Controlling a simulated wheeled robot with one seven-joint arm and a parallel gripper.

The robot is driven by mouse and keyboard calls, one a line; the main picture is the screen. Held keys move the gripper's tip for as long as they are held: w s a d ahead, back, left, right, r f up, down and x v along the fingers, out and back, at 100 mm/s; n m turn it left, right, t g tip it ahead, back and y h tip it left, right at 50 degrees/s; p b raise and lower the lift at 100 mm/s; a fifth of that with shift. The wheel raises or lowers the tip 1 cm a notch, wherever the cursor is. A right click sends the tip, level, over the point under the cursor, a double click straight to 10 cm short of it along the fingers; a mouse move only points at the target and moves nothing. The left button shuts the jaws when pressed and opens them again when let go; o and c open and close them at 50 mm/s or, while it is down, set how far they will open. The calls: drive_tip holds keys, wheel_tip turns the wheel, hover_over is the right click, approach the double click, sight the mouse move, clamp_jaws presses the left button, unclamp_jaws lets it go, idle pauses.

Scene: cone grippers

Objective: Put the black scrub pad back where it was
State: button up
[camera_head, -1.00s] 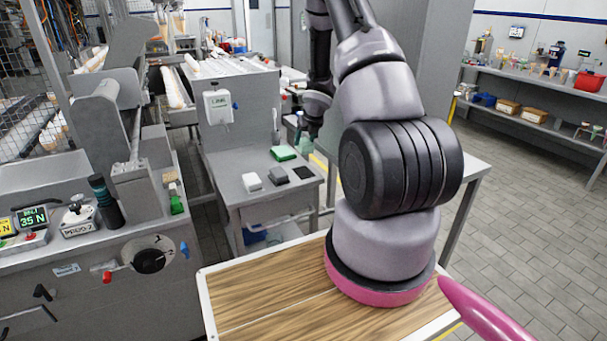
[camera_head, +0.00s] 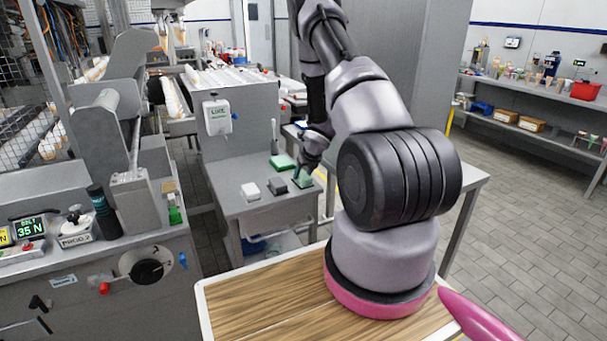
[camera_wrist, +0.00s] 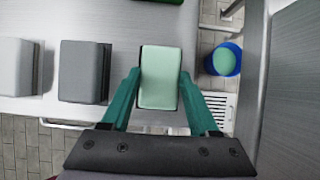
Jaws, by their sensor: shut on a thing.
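My gripper (camera_wrist: 158,90) has teal fingers and is shut on a pale green pad (camera_wrist: 160,78) with a dark strip along its edge. In the head view, my gripper (camera_head: 304,172) holds this pad (camera_head: 302,182) low at the right end of the grey side table; I cannot tell whether it touches the top. A dark grey pad (camera_head: 278,186), the darkest one in view, lies just left of it, apart from my fingers. The dark pad also shows in the wrist view (camera_wrist: 84,70).
A whitish pad (camera_head: 250,190) lies further left on the grey side table (camera_head: 225,178). A green pad (camera_head: 282,161) lies behind, with an upright brush or handle (camera_head: 274,135) near it. A blue bucket (camera_wrist: 222,60) stands below, beyond the table's edge.

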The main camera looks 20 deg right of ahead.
drive_tip(key=o, duration=1.2)
drive_tip(key=shift+r, duration=0.1)
drive_tip(key=s+a+r+m+h, duration=0.1)
drive_tip(key=s+r+m, duration=0.5)
drive_tip(key=r, duration=0.7)
drive_tip(key=s+a+r+m+t+h, duration=0.1)
drive_tip(key=s+a+r+m, duration=0.15)
drive_tip(key=r+m, duration=0.75)
drive_tip(key=s+a+r+m+h, duration=0.1)
drive_tip(key=s+r+m, duration=0.5)
drive_tip(key=r, duration=0.9)
drive_tip(key=s+a+r+m+y, duration=0.1)
drive_tip(key=s+a+r+m, duration=0.2)
drive_tip(key=s+m, duration=0.3)
drive_tip(key=s+a+r+m+y, duration=0.2)
drive_tip(key=s+a+r+m, duration=0.1)
drive_tip(key=s+a+m, duration=0.3)
drive_tip(key=s+a+r+m+y, duration=0.2)
drive_tip(key=s+a+m, duration=0.3)
drive_tip(key=s, duration=0.4)
drive_tip(key=shift+s+a+r+m, duration=0.15)
drive_tip(key=shift+s+r+m, duration=0.1)
drive_tip(key=shift+r+m, duration=0.55)
